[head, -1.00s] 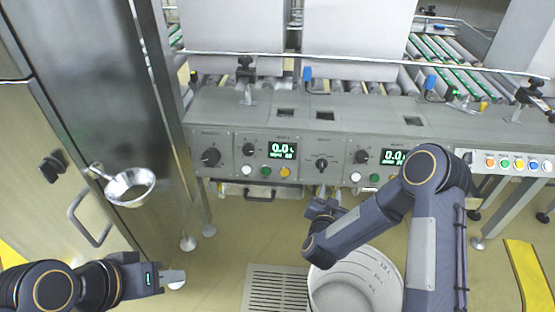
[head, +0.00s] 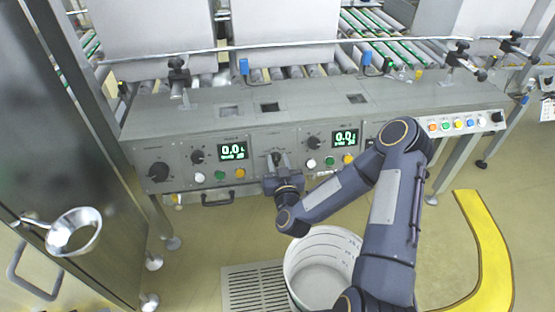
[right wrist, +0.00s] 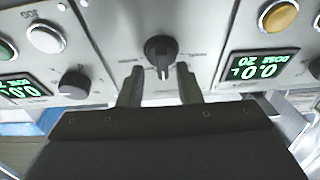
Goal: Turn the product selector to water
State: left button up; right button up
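A black rotary selector knob (head: 276,156) sits on the grey control panel between two green displays. It also shows in the right wrist view (right wrist: 161,50), where its ridge points toward the bottom of the picture. The labels around it are too small to read. My right gripper (head: 279,168) is just in front of this knob. My left gripper is not in view.
Other knobs flank it, including a large one (head: 158,172) at the panel's left. The left display (head: 233,149) and right display (head: 345,137) read 0.0. A white bucket (head: 322,262) stands below, beside a floor grate (head: 254,288). A metal funnel (head: 74,231) is at the left.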

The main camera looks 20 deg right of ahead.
jog(key=shift+w+d+r, duration=0.25)
jog(key=shift+w+d, duration=0.05)
jog(key=shift+d, duration=0.1)
jog(key=shift+s+a, duration=0.1)
jog(key=shift+a, duration=0.2)
jog(key=shift+c, duration=0.3)
jog(key=c, duration=0.6)
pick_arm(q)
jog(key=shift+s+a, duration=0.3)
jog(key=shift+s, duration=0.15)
